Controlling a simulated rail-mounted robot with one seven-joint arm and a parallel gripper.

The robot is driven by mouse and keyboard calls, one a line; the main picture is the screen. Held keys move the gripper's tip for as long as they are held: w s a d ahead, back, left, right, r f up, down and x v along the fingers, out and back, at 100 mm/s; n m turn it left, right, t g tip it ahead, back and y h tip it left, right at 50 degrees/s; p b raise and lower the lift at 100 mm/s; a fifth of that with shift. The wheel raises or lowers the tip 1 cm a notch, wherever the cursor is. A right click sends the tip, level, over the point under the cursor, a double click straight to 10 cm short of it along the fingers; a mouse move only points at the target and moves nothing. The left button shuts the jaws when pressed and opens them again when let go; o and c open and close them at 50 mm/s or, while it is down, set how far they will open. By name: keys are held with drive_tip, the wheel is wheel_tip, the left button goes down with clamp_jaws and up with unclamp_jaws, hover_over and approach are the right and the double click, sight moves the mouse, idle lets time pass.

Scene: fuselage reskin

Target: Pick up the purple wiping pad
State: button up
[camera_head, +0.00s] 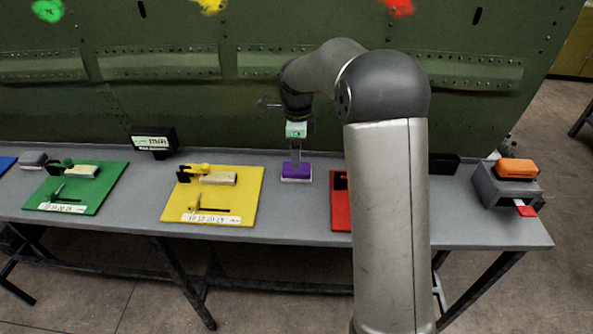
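The purple wiping pad (297,170) lies on the grey bench between the yellow board and the red board. It is a purple block with a pale lower edge. My gripper (296,155) points down directly above the pad, its narrow fingers reaching to or almost to the top of it. The fingers are too small here to tell whether they are open or shut, or whether they touch the pad. The pad looks level and seems to rest on the bench.
A yellow board (248,205) and a green board (108,185) with tools lie to the left. A red board (340,212) is partly hidden behind my arm. A grey box with an orange block (516,168) stands at the right end. A green riveted panel (220,110) rises behind the bench (290,222).

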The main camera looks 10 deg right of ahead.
sight(297, 171)
drive_tip(key=f, duration=0.4)
drive_tip(key=f+p, duration=0.1)
drive_tip(key=f, duration=0.1)
drive_tip(key=shift+s+a+f, duration=0.1)
drive_tip(key=shift+s+f, duration=0.15)
drive_tip(key=shift+s, duration=0.05)
drive_tip(key=c, duration=1)
